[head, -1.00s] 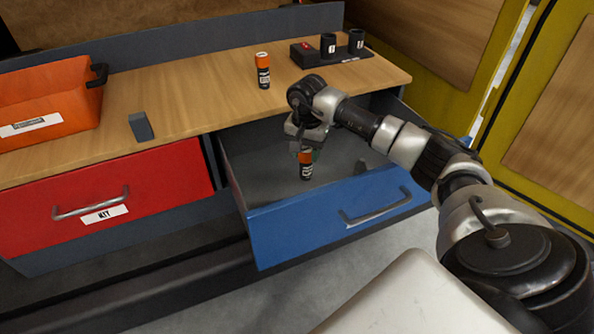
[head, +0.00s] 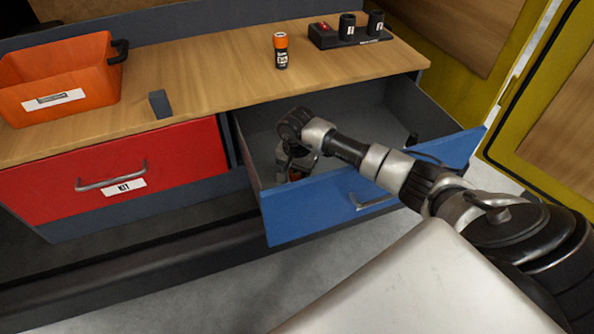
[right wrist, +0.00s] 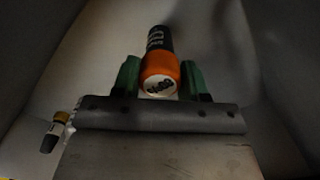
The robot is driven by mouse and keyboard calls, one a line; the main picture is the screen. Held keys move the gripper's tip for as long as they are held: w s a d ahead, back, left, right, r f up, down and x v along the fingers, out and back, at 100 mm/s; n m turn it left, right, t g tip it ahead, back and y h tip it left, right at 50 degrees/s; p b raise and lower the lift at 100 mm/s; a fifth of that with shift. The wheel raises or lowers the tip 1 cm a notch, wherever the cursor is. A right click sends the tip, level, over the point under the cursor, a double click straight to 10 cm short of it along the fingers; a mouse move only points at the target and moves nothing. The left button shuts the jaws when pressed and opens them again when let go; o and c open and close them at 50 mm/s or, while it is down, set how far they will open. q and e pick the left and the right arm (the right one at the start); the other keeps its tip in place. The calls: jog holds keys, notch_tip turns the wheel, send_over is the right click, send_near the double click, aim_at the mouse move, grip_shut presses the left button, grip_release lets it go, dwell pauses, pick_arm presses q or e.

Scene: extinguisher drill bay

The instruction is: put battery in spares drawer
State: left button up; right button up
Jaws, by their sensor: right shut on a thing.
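A battery with an orange end and a black body (right wrist: 160,72) is between the green-padded fingers of my right gripper (right wrist: 160,82), which is shut on it. In the head view, my right gripper (head: 294,172) is down inside the open blue drawer (head: 340,200), near its left front. The battery is mostly hidden there by the gripper and the drawer front. I cannot tell whether it touches the drawer floor. A second orange-topped battery (head: 281,52) stands upright on the wooden counter. My left gripper is not in view.
A shut red drawer (head: 60,190) is to the left. On the counter (head: 215,70) are an orange bin (head: 95,88), a small grey block (head: 159,104) and a black holder (head: 345,38). A small dark item with a pale band (right wrist: 53,132) shows at lower left in the right wrist view.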

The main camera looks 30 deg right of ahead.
jog(key=shift+f, duration=0.15)
jog(key=o, duration=1)
jog(key=shift+r, duration=0.25)
notch_tip(320, 180, up, 12)
jog(key=b, duration=0.1)
jog(key=shift+b, duration=0.3)
